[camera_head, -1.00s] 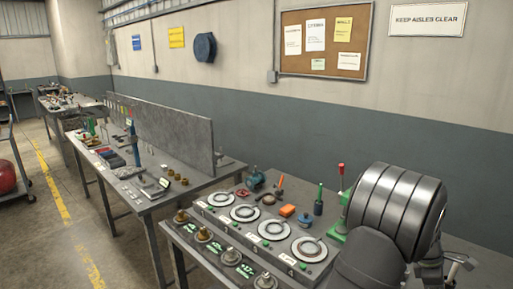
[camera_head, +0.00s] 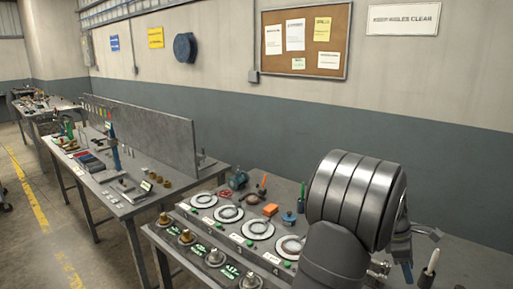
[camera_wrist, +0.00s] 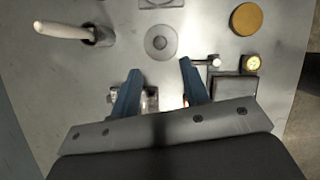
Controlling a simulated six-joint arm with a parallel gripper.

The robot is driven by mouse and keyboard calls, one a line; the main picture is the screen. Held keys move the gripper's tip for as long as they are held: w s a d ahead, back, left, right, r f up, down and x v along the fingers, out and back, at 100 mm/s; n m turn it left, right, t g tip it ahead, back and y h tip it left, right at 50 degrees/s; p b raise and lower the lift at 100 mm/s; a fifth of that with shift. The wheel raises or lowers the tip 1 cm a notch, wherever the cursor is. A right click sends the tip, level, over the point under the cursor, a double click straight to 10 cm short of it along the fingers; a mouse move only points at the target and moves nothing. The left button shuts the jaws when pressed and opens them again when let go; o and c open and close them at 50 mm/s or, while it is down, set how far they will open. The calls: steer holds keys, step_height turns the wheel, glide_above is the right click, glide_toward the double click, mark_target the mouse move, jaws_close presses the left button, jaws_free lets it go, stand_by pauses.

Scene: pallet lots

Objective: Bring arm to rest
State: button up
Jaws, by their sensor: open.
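My gripper (camera_wrist: 160,76) is open in the wrist view, its two blue fingers apart over a grey surface. No object is clearly held; a small shiny thing (camera_wrist: 151,98) shows low between the fingers, and I cannot tell what it is. In the head view my grey arm stands at the lower right and hides part of the bench; the gripper's fingers cannot be made out there.
The near bench has a panel of round dials (camera_head: 258,229), an orange block (camera_head: 270,210) and a blue pot (camera_head: 289,219). A white-handled tool (camera_wrist: 62,31) stands in a dark holder, with a yellow disc (camera_wrist: 247,18) at right. A grey upright board (camera_head: 150,133) backs the middle bench.

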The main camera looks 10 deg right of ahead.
steer(key=x, duration=0.8)
steer(key=shift+s+d+f, duration=0.1)
steer(key=shift+d+f, duration=0.05)
steer(key=shift+f, duration=0.2)
steer(key=shift+d+f, duration=0.15)
steer(key=shift+d, duration=0.05)
step_height(320, 180, up, 4)
steer(key=shift+f, duration=0.2)
steer(key=s+r, duration=0.7)
steer(key=s, duration=0.5)
steer(key=s+d+f+n+t, duration=0.1)
steer(key=s+d+f+n, duration=0.1)
steer(key=s, duration=0.8)
steer(key=s+d+f+n+t, duration=0.1)
steer(key=s+n, duration=0.1)
steer(key=s, duration=0.8)
steer(key=shift+h, duration=0.4)
steer(key=w+f, duration=0.1)
steer(key=w, duration=0.2)
steer(key=w+d+f, duration=0.1)
steer(key=w+f, duration=0.1)
steer(key=w+d+f, duration=0.1)
steer(key=w+f, duration=0.1)
steer(key=w, duration=0.1)
steer(key=shift+w+d+f, duration=0.1)
steer(key=shift+w+d, duration=0.15)
steer(key=shift+w, duration=0.15)
